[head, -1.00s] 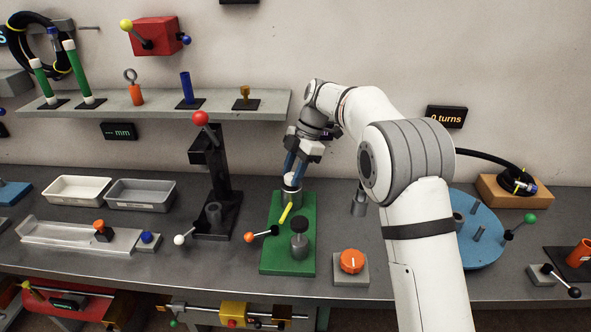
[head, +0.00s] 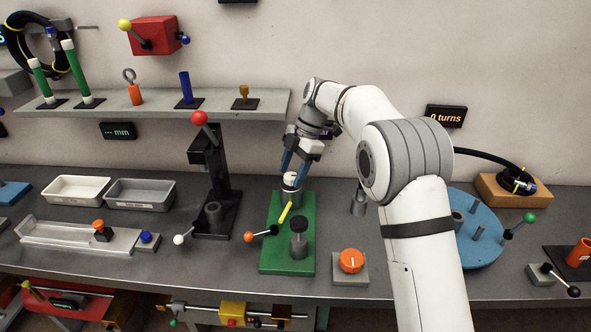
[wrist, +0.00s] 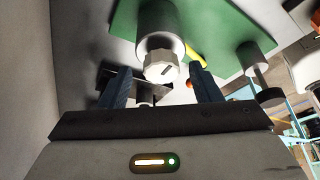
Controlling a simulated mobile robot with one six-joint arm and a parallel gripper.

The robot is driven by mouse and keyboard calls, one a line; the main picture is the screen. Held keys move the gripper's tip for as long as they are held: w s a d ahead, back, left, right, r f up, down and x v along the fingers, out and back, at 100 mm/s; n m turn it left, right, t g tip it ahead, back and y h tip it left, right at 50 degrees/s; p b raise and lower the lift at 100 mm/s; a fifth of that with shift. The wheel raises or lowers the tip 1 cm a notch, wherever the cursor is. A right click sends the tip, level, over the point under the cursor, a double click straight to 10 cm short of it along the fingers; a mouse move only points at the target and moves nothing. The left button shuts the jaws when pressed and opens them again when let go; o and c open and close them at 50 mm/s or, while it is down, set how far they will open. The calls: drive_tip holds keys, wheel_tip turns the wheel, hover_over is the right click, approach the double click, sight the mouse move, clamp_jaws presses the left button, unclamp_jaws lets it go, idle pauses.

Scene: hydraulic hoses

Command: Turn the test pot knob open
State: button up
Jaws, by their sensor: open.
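The test pot appears to be the grey cylinder (head: 290,194) at the back of the green base plate (head: 270,255). A small white knob (head: 291,178) sits on top of it. In the wrist view the ribbed white knob (wrist: 160,68) has a short dark mark on its face. My gripper (head: 294,171) is open and empty, with its blue fingers spread at the knob's top. In the wrist view the gripper (wrist: 160,82) has one finger on each side of the knob, with gaps; the knob lies around fingertip level.
A yellow lever (head: 285,213), a dark knobbed post (head: 299,241) and an orange-ball lever (head: 262,234) are close in front. An orange dial (head: 351,261) is at the right. A tall black press with a red ball (head: 200,118) stands left. A shelf (head: 150,103) is behind.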

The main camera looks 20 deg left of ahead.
drive_tip(key=shift+r, duration=0.1)
drive_tip(key=v, duration=0.7)
drive_tip(key=shift+d+r, duration=0.15)
drive_tip(key=shift+r, duration=0.1)
drive_tip(key=shift+w, duration=0.15)
drive_tip(key=s+d+r+m+t, duration=0.1)
drive_tip(key=s+d+r+m, duration=0.15)
drive_tip(key=d+m, duration=0.35)
drive_tip(key=s+d+r+m+t+h, duration=0.1)
drive_tip(key=s+d+m, duration=0.25)
drive_tip(key=d, duration=0.45)
drive_tip(key=s+d+r+m+t, duration=0.1)
drive_tip(key=s+d+m, duration=0.3)
drive_tip(key=d+m, duration=0.15)
drive_tip(key=s+d+f+m+t+h, duration=0.1)
drive_tip(key=s+d+f+m, duration=0.3)
drive_tip(key=s, duration=0.6)
drive_tip(key=s+d+f+m+t+h, duration=0.1)
drive_tip(key=s+d+f+m, duration=0.3)
drive_tip(key=s+d+m, duration=0.4)
drive_tip(key=s+d, duration=0.2)
drive_tip(key=shift+s+d+f+m+t, duration=0.2)
drive_tip(key=shift+d+f+m+t, duration=0.1)
drive_tip(key=shift+f+t, duration=0.1)
